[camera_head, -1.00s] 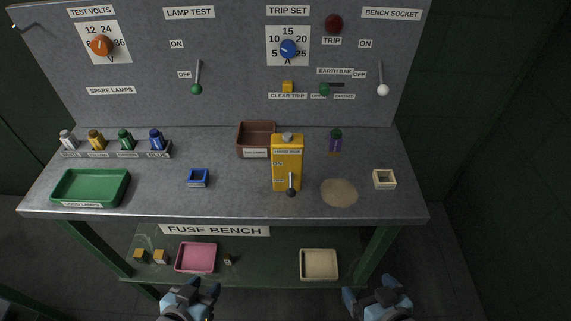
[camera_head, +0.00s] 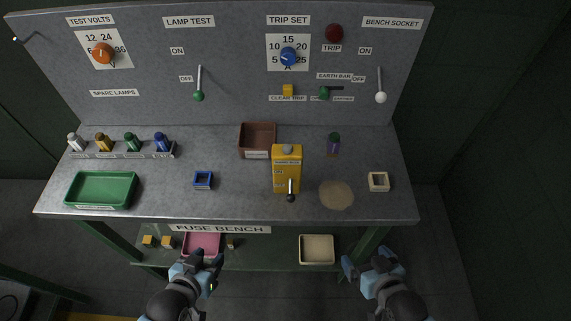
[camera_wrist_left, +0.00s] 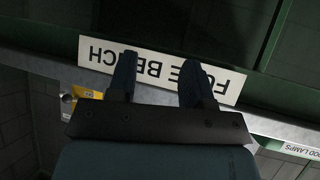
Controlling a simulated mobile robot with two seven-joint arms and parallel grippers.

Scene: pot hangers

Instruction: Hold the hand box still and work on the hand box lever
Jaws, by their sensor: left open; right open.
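The yellow hand box (camera_head: 287,166) stands upright on the bench, right of its middle. My right gripper (camera_head: 368,262) is open and empty in front of the bench, right of the box. In the left wrist view my left gripper (camera_wrist_left: 160,85) shows its two fingers apart before the FUSE BENCH sign; a small part of the yellow box (camera_wrist_left: 82,93) shows at the left.
A brown tray (camera_head: 243,143) stands behind the box. A blue square holder (camera_head: 203,180) is to its left; a round tan patch (camera_head: 336,195) and a cream square holder (camera_head: 379,181) are to its right. A green tray (camera_head: 101,206) sits far left. The bench front edge (camera_head: 250,217) lies between my grippers and the box.

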